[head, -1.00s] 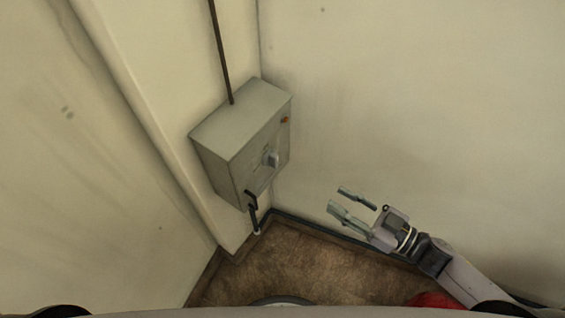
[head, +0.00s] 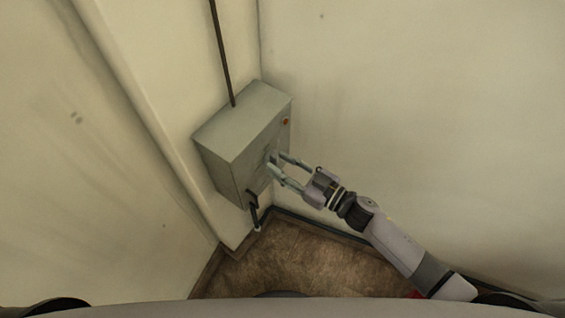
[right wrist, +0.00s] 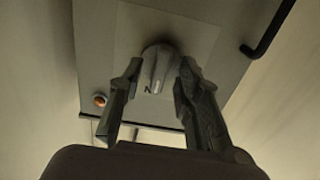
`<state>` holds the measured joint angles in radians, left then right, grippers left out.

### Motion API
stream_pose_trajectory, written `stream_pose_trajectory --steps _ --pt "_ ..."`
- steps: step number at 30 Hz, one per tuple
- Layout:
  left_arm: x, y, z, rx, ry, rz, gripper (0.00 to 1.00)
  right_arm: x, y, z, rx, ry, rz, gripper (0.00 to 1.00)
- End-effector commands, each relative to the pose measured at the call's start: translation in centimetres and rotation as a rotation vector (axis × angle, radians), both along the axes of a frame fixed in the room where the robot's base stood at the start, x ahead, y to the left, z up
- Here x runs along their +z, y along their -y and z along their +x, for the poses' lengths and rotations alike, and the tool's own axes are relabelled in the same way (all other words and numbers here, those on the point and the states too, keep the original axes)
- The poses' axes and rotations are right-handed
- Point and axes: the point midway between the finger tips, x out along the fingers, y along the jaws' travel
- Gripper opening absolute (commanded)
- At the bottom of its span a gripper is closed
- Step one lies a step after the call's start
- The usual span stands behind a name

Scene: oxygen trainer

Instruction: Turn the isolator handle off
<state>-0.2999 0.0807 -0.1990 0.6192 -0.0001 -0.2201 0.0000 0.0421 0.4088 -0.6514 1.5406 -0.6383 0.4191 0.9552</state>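The grey isolator box (head: 240,135) is mounted in the wall corner. Its rotary isolator handle, a grey knob on the front face, is mostly hidden behind my fingers in the head view. The handle (right wrist: 158,68) shows clearly in the right wrist view, its ridge running roughly up and down the picture. My right gripper (head: 272,163) is at the box front, fingers apart. In the right wrist view the right gripper (right wrist: 160,67) has one finger on each side of the handle, very close; I cannot tell whether they touch it. My left gripper is not in view.
An orange-red round button or lamp (head: 285,122) sits on the box face. A black bar (head: 253,200) sticks out at the box's lower edge. A dark conduit (head: 220,50) runs up from the box. Plain walls stand close on both sides.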

Motion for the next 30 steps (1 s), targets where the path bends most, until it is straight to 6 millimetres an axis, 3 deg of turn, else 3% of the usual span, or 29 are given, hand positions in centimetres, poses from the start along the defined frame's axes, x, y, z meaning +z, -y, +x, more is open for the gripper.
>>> stream_pose_trajectory --steps 9,23,30 --pt "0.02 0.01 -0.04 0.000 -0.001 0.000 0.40 -0.02 -0.19 0.13 0.000 0.000 0.000 0.31" --pt "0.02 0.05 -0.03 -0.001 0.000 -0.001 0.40 -0.02 -0.16 0.12 0.000 0.000 0.000 0.00" --pt "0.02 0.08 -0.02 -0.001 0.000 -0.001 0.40 -0.02 -0.16 0.13 -0.001 0.000 0.000 0.00"
